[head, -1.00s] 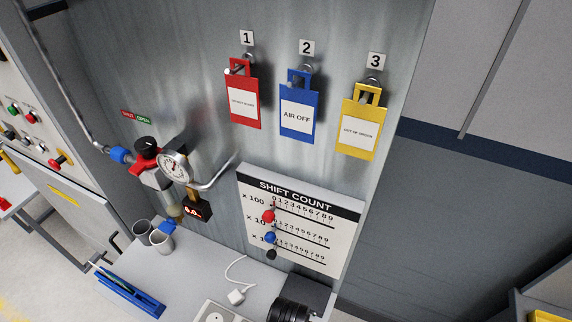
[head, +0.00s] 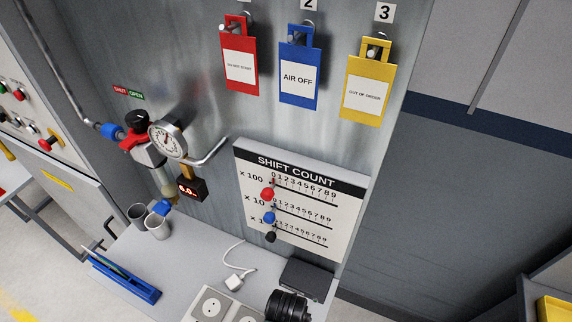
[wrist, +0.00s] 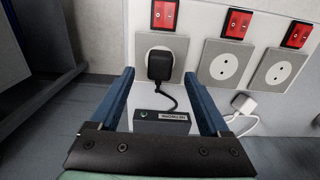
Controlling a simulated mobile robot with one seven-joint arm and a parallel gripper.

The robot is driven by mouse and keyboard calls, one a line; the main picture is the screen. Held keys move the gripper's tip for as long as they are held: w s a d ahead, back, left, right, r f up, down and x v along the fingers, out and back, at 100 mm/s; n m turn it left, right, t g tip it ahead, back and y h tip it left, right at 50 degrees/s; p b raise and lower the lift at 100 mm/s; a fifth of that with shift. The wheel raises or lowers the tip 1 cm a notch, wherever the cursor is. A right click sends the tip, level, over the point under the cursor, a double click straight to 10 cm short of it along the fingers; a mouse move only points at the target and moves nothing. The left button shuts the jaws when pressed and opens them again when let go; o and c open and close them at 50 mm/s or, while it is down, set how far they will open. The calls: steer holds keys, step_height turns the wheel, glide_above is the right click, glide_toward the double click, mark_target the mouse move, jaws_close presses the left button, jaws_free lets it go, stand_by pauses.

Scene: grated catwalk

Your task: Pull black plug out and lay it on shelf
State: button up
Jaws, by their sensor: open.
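The black plug (wrist: 160,66) sits in the left of several round sockets in the wrist view, with its black cord hanging below it. My gripper (wrist: 159,74) is open, with one blue finger on each side of the plug in the picture. The fingers look apart from it; the depth between them and the plug is hard to judge. The shelf (head: 185,262) is the grey surface below the wall panel in the head view. I cannot make out the black plug or the fingers clearly in the head view.
A white plug (wrist: 243,103) with its cord and a small black box (wrist: 161,122) lie near the sockets. Red switches (wrist: 236,23) line the socket panel. On the shelf stand two grey cups (head: 157,228) and a blue tray (head: 122,277); bare shelf lies between them and the sockets.

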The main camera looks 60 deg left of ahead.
step_height(320, 180, down, 4)
steer(key=shift+f+b, duration=0.2)
steer(key=shift+b, duration=0.75)
steer(key=shift+p, duration=0.5)
steer(key=shift+c, duration=0.2)
stand_by(0.3)
jaws_close()
steer(key=shift+r, duration=0.1)
stand_by(0.3)
steer(key=shift+r+p, duration=2.95)
steer(key=shift+p, duration=0.1)
